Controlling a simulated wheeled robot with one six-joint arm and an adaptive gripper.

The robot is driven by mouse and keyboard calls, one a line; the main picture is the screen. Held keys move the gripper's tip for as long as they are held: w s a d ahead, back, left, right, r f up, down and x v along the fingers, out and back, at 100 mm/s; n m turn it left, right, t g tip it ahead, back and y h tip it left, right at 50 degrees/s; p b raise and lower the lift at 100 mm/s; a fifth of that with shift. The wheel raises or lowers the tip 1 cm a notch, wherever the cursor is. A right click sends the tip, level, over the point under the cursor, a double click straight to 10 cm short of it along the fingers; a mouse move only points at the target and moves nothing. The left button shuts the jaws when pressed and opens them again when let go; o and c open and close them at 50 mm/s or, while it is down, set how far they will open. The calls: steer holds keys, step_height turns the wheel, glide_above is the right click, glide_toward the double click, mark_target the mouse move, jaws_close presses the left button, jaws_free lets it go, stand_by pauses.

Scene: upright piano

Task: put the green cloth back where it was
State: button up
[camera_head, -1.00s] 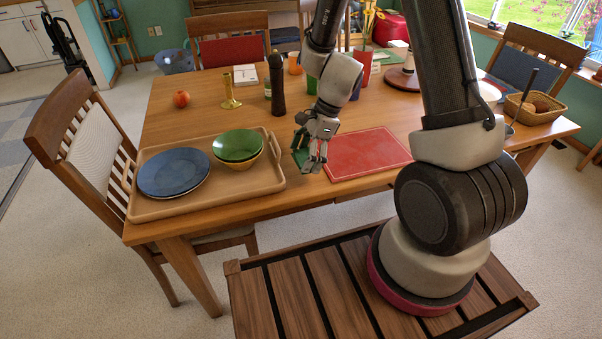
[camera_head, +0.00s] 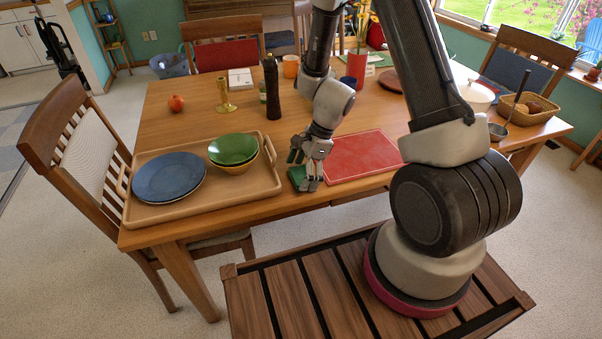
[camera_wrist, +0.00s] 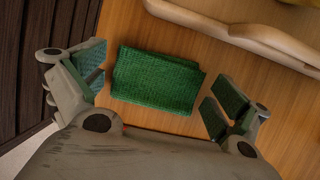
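The green cloth (camera_wrist: 155,82) lies folded, roughly rectangular, on the wooden tabletop in the wrist view. My gripper (camera_wrist: 162,86) is open, with one finger off each short side of the cloth and gaps of bare table between. In the head view my gripper (camera_head: 308,184) is low at the table's near edge, between the tray and the red board. Part of the green cloth (camera_head: 296,175) shows beside and behind the fingers there; they hide the rest.
A wooden tray (camera_head: 262,189) with a blue plate (camera_head: 169,177) and a green bowl (camera_head: 233,148) is to the left. Its rim (camera_wrist: 235,30) crosses the wrist view's top. A red board (camera_head: 362,157) lies close on the right. A dark pepper mill (camera_head: 272,90) stands behind.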

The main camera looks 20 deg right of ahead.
steer(key=s+d+r+n+t+h, duration=0.1)
steer(key=s+d+r+n, duration=0.2)
steer(key=r, duration=0.6)
steer(key=s+d+r+n, duration=0.2)
steer(key=d+r+n, duration=0.1)
steer(key=r, duration=0.6)
steer(key=s+d+r+n+t+h, duration=0.1)
steer(key=s+d+r+n, duration=0.25)
steer(key=r, duration=0.55)
steer(key=s+d+r+n+t+h, duration=0.2)
steer(key=s+d+r+n, duration=0.3)
steer(key=s, duration=0.5)
steer(key=shift+s+d+r+n+h, duration=0.2)
steer(key=shift+s+r+n+h, duration=0.1)
steer(key=shift+r+n, duration=1.2)
steer(key=shift+f+n, duration=0.25)
steer(key=shift+f, duration=0.05)
